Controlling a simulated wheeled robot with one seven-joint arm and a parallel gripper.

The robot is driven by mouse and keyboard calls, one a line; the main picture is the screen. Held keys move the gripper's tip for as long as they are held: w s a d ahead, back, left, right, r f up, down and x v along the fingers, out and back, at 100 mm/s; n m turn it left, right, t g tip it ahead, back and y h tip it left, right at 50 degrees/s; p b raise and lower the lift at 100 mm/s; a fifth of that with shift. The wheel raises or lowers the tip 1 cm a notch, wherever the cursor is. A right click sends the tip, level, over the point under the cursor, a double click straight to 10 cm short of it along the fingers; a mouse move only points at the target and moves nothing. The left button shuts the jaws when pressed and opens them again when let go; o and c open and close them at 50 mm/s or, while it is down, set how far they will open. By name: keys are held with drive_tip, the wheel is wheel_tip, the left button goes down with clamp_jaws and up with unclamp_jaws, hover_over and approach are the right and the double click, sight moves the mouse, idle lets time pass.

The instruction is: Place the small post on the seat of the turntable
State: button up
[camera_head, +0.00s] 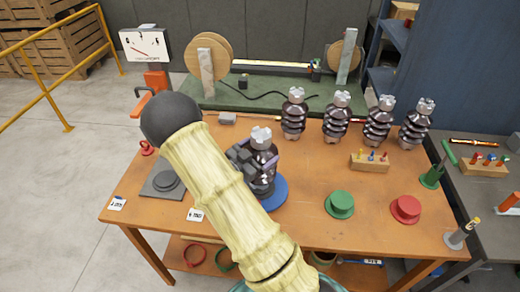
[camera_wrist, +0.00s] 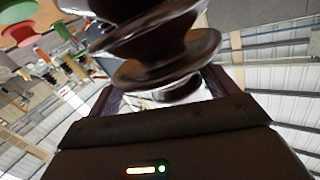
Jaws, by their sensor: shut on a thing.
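The small post (camera_head: 262,140) is dark brown and ribbed, with a pale grey cap. It looks upright. My gripper (camera_head: 255,162) is shut on its side, and my arm hides much of it. The blue round turntable (camera_head: 279,192) shows under and behind the post. I cannot tell whether the post's foot touches the seat, as that spot is hidden. In the wrist view the post's glossy ribs (camera_wrist: 165,50) fill the space between the fingers of my gripper (camera_wrist: 160,95).
Several similar ribbed posts (camera_head: 336,118) stand at the back right of the orange table (camera_head: 310,235). A green flanged piece (camera_head: 340,204) and a red one (camera_head: 405,208) are right of the turntable. A grey plate (camera_head: 160,184) lies at left. A wooden block (camera_head: 370,163) holds small parts.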

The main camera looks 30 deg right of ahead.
drive_tip(key=shift+r, duration=0.15)
drive_tip(key=o, duration=1.9)
drive_tip(key=shift+f, duration=0.2)
drive_tip(key=shift+r, duration=0.1)
drive_tip(key=b+v, duration=0.4)
drive_tip(key=v, duration=0.8)
